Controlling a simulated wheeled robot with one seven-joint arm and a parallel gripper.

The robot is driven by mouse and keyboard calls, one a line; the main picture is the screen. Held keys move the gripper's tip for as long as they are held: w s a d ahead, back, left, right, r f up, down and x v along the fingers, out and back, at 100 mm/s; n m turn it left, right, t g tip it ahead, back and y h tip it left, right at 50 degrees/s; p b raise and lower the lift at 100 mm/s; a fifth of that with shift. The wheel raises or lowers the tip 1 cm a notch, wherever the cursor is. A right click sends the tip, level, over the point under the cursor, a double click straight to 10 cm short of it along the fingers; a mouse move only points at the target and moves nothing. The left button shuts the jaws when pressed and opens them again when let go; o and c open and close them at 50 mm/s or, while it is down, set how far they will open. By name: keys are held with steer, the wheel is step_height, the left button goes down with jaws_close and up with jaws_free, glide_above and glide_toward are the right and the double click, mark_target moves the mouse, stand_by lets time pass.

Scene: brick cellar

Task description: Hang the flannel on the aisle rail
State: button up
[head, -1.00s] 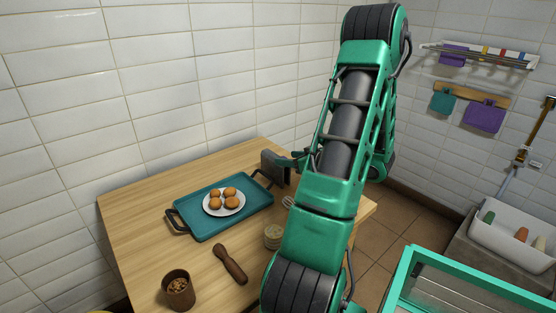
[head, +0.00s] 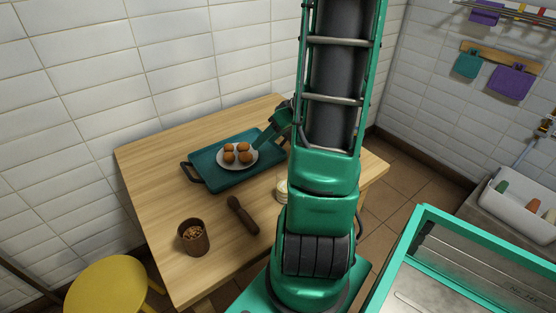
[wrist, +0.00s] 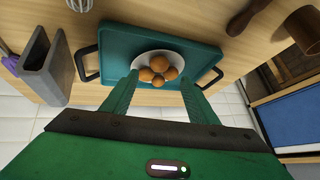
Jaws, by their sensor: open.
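My gripper (head: 264,138) is open and empty. In the wrist view its two green fingers (wrist: 157,88) spread over the near edge of a teal tray (wrist: 203,50), to either side of a white plate with several brown buns (wrist: 160,68). Cloths hang on the far wall at the upper right of the head view: a purple one (head: 486,15) on a metal rail (head: 520,18), and a teal one (head: 466,65) and a larger purple one (head: 511,81) below a wooden strip (head: 487,52). I cannot tell which is the flannel or the aisle rail.
The wooden table (head: 150,165) also bears a dark pestle-like tool (head: 243,215) and a brown cup (head: 193,237). A yellow stool (head: 108,285) stands at lower left. A green-framed cart (head: 440,230) and a white bin (head: 520,205) are at right. Tiled floor shows between.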

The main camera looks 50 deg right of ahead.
steer(key=s+a+r+m+g+h, duration=0.1)
steer(key=s+a+r+m+g, duration=0.1)
steer(key=s+a, duration=0.4)
steer(key=s+a+r+m+g, duration=0.3)
steer(key=s+a+r+g, duration=0.2)
steer(key=s, duration=0.4)
steer(key=shift+s+a+r+m+h, duration=0.15)
steer(key=shift+a+r+m+h, duration=0.3)
steer(key=shift+a, duration=0.7)
steer(key=shift+r, duration=0.1)
